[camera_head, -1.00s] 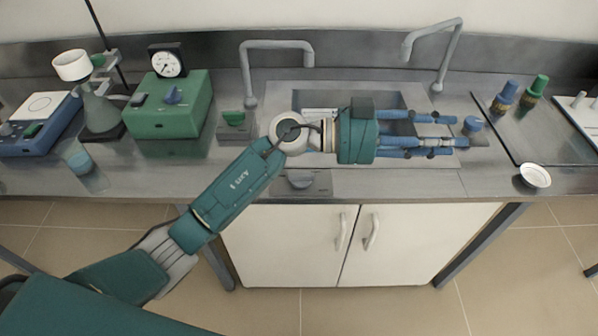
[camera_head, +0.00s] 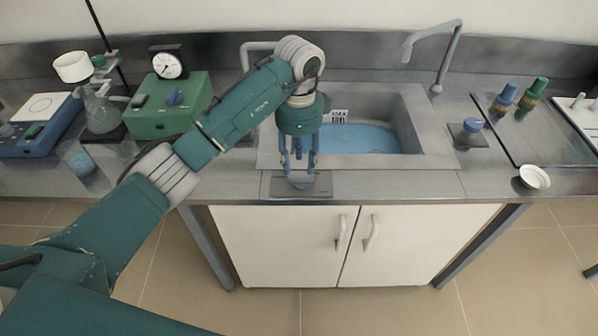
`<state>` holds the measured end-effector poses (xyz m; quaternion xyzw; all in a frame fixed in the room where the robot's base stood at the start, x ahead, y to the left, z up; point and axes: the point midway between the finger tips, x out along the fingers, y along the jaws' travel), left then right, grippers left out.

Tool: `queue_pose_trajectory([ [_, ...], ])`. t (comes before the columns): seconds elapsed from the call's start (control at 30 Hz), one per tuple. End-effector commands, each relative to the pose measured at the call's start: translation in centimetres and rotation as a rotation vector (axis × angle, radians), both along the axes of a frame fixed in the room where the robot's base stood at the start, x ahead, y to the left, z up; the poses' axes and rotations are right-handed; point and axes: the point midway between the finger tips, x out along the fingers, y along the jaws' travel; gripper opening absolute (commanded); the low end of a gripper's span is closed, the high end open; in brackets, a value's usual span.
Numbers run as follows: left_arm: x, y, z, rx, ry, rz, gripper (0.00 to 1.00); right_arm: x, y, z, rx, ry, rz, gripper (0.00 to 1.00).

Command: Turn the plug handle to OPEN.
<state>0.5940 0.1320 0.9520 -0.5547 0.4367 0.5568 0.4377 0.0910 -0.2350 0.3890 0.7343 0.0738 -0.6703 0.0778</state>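A small grey knob (camera_head: 299,181), which looks like the plug handle, sits on a dark plate (camera_head: 322,186) at the front left edge of the sink. Its top is partly covered by the fingers, and I cannot read any markings on the plate. My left gripper (camera_head: 299,172) points straight down over the knob with its fingers apart; I cannot tell whether they touch it. The sink (camera_head: 437,158) holds blue water (camera_head: 372,139). My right gripper is not in view.
A blue-topped knob (camera_head: 472,126) stands right of the sink. A tap (camera_head: 452,50) rises behind it. A white dish (camera_head: 535,176) and bottles (camera_head: 504,96) are further right. A green box (camera_head: 150,124) and a flask (camera_head: 101,113) stand left. My arm hides the green knob's spot.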

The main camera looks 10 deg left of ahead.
Motion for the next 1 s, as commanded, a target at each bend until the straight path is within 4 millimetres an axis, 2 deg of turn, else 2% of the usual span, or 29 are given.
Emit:
queue_pose_trajectory([
  [0.1, -0.1, 0.0, -2.1, 0.0, 0.004, 0.0, 0.39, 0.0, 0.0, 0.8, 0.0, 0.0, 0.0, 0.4],
  [0.3, 0.0, 0.0, -4.6, -0.001, 0.002, 0.0, 0.39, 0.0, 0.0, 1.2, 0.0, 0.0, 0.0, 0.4],
  [0.67, 0.0, 0.0, -5.4, -0.002, 0.0, -0.002, 0.39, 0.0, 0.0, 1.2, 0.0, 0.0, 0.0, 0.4],
  [0.7, 0.0, 0.0, -5.4, -0.002, 0.0, -0.002, 0.37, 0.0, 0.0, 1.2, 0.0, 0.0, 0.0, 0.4],
  [0.9, 0.0, 0.0, -5.3, -0.002, 0.0, -0.002, 0.0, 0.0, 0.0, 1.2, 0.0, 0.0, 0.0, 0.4],
  [1.0, 0.0, -0.1, -5.3, -0.002, 0.0, -0.003, 0.0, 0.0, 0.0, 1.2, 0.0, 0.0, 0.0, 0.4],
])
